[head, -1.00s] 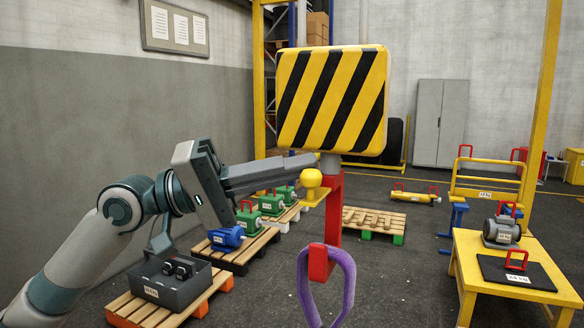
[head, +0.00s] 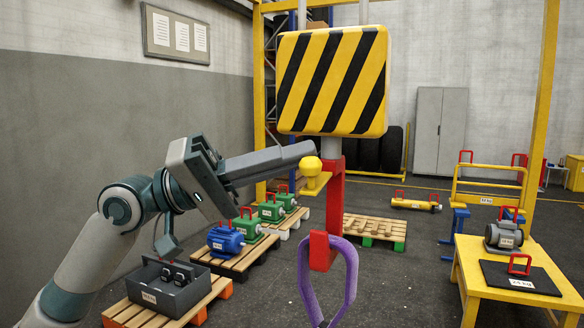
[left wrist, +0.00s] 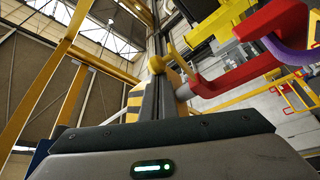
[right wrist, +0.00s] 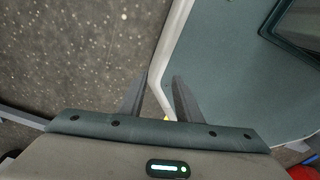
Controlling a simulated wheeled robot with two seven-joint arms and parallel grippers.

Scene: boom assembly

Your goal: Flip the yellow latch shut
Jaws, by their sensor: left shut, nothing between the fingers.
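The yellow latch (head: 316,183) with its round knob (head: 311,166) stands out to the left of the red hook (head: 333,205), below the striped block. A gap remains between the latch's outer end and the hook's lower tip. My left gripper (head: 311,149) is shut and empty, its tips just above the knob; I cannot tell if they touch it. The left wrist view shows the knob (left wrist: 156,65) just beyond the fingers, beside the red hook (left wrist: 270,30). My right gripper (right wrist: 158,90) shows only in its own wrist view, open and empty.
The yellow-black striped block (head: 332,80) hangs directly above the fingertips. A purple sling (head: 350,265) hangs on the hook's lower tip. A yellow table (head: 470,283) stands right. A pallet with a grey box (head: 170,290) lies under my left arm.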

